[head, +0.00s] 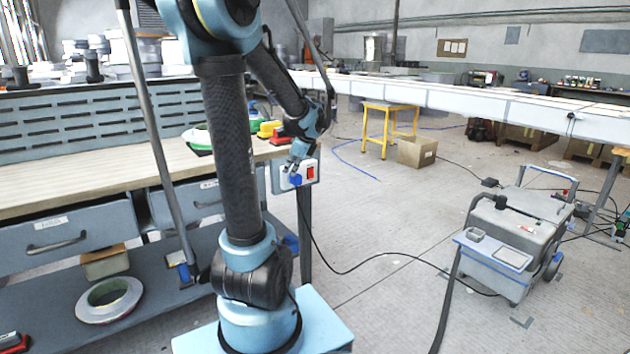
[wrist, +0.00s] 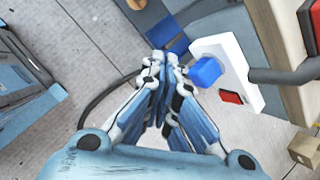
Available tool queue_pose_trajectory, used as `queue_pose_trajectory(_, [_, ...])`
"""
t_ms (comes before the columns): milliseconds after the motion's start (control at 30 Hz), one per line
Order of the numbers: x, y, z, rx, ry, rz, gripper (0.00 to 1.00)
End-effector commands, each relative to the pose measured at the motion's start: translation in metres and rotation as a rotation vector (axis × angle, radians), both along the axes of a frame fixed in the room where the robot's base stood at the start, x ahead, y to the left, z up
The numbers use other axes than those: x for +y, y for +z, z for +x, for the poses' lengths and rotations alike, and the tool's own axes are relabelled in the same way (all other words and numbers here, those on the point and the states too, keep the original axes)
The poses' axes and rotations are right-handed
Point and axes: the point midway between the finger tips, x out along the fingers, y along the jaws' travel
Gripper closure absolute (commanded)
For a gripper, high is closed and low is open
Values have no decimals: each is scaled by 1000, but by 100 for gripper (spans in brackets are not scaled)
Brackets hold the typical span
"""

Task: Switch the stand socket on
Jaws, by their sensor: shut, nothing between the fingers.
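The stand socket is a white box on a post at the bench's end, in the head view (head: 286,184) and at upper right in the wrist view (wrist: 246,84). It bears a red switch (head: 310,172), also seen in the wrist view (wrist: 231,97), and a blue plug (wrist: 206,71). I cannot tell which way the switch is tipped. My gripper (wrist: 165,60) is shut and empty, its fingertips left of the plug and apart from the switch in the wrist view. In the head view my gripper (head: 296,164) is in front of the socket's upper part.
A black cable (head: 380,256) runs over the floor to a grey wheeled machine (head: 515,235) at right. A yellow stool (head: 388,112) and a carton (head: 417,152) stand behind; the middle floor is mostly clear.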

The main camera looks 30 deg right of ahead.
Motion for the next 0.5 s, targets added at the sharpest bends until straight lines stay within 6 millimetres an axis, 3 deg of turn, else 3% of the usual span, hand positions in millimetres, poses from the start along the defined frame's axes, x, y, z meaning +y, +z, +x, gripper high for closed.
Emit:
queue_pose_trajectory(33, [-27, -2, 1, -8, -90, 39, 100])
queue_pose_trajectory(200, [-99, -9, -2, -40, -361, 175, 100])
queue_pose_trajectory(333, [-139, -14, -9, -62, -509, 256, 100])
queue_pose_trajectory(500, [-166, -18, -14, -77, -606, 310, 100])
